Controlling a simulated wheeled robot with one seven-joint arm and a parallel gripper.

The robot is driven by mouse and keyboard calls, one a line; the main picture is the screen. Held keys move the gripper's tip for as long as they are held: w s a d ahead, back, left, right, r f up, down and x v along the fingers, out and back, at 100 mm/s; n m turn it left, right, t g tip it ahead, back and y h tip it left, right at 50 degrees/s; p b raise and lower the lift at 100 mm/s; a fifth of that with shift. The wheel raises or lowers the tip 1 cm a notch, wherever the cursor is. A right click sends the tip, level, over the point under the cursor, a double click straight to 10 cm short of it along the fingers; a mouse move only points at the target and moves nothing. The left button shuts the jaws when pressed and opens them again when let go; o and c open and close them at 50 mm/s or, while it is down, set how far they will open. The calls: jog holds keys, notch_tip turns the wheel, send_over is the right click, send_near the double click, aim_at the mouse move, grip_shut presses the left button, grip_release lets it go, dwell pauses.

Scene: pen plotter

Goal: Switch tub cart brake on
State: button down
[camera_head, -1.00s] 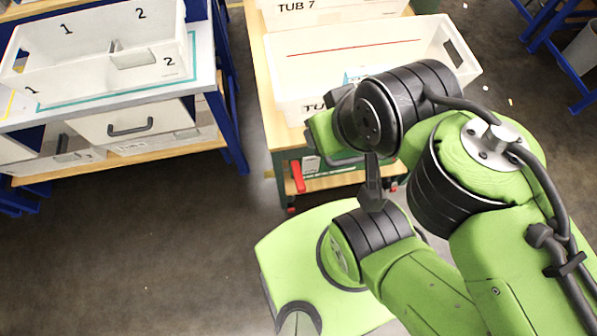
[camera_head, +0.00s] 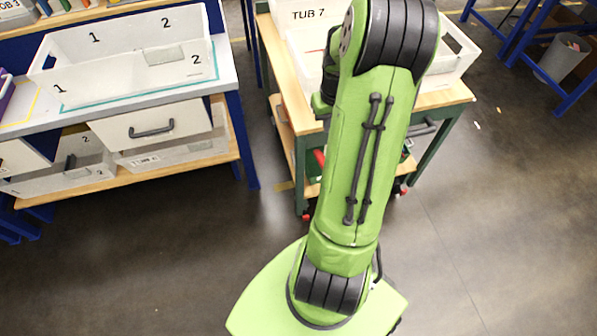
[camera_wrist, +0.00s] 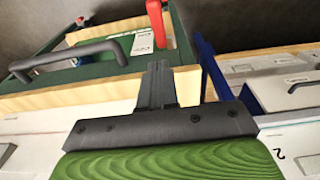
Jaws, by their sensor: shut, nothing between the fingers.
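The tub cart (camera_head: 447,97) has a wooden top and green frame, and stands behind my raised arm in the head view. In the wrist view its green frame (camera_wrist: 85,68) and black bar handle (camera_wrist: 65,58) show. A red lever (camera_wrist: 157,24), likely the brake, stands at the frame beside a white label (camera_wrist: 143,42). A bit of red (camera_head: 319,157) also shows beside my arm in the head view. My gripper (camera_wrist: 158,68) is shut and empty, with its fingertips pointing towards the lever and appearing apart from it.
White tubs (camera_head: 304,22) sit on the cart, one marked TUB 7. A blue-framed workbench (camera_head: 237,130) with a white divided tray (camera_head: 85,86) stands at left. A grey bin (camera_head: 563,58) stands at far right. The floor in front is clear.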

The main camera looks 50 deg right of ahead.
jog(key=shift+d+f, duration=0.25)
jog(key=shift+f, duration=0.25)
jog(key=f+b, duration=0.1)
jog(key=f, duration=0.2)
jog(key=f+b, duration=0.1)
jog(key=f, duration=0.3)
jog(key=f+b, duration=0.1)
jog(key=f, duration=0.2)
jog(key=shift+w+d+f, duration=0.25)
jog(key=shift+w, duration=0.15)
jog(key=shift+s+a+f+b, duration=0.15)
jog(key=shift+s+f+b, duration=0.15)
jog(key=shift+f, duration=0.3)
jog(key=shift+s+a+f+b, duration=0.2)
jog(key=shift+f+b, duration=0.2)
jog(key=shift+f, duration=0.2)
jog(key=shift+s+f, duration=0.2)
jog(key=shift+f, duration=0.15)
